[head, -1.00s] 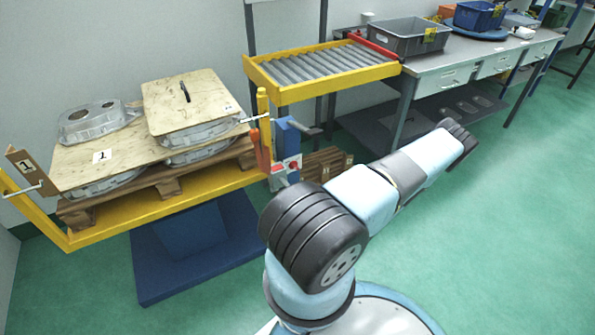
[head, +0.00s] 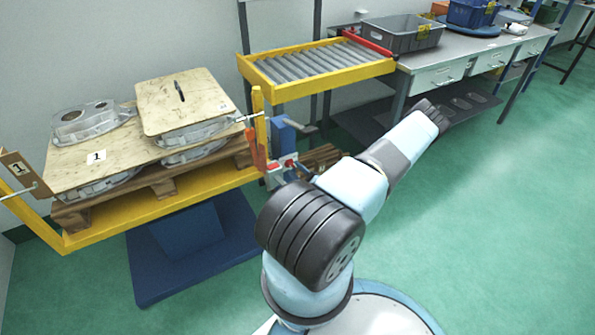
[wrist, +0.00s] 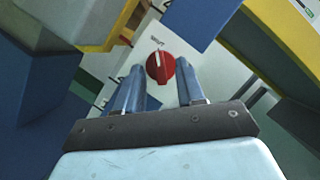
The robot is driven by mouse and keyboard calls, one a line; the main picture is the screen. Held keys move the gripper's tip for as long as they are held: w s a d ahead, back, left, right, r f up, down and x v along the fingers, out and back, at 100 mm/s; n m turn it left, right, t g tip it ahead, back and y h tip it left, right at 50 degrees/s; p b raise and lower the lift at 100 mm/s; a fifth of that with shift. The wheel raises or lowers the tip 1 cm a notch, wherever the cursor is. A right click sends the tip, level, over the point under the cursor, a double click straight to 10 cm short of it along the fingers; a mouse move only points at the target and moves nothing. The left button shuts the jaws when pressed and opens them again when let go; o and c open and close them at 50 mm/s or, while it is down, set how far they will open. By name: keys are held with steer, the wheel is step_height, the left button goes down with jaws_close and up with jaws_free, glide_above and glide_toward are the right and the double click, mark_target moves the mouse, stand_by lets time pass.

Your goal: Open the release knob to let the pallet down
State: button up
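The release knob (wrist: 161,66) is a red dial with a white pointer stripe, on a white panel with a small label. It also shows small in the head view (head: 290,163). My gripper (wrist: 160,78) is open; its two blue fingers point at the knob, one to each side of it in the wrist view. I cannot tell whether they touch it. The wooden pallet (head: 163,188) rests on the yellow lift frame (head: 140,218), carrying boards and aluminium castings (head: 85,121).
A blue base plate (head: 160,284) lies under the lift. A yellow-framed roller table (head: 315,65) and a grey workbench (head: 470,52) with bins stand behind. An orange lever (head: 254,150) stands beside the knob's panel. Green floor is clear at the right.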

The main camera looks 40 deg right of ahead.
jaws_close()
stand_by(0.3)
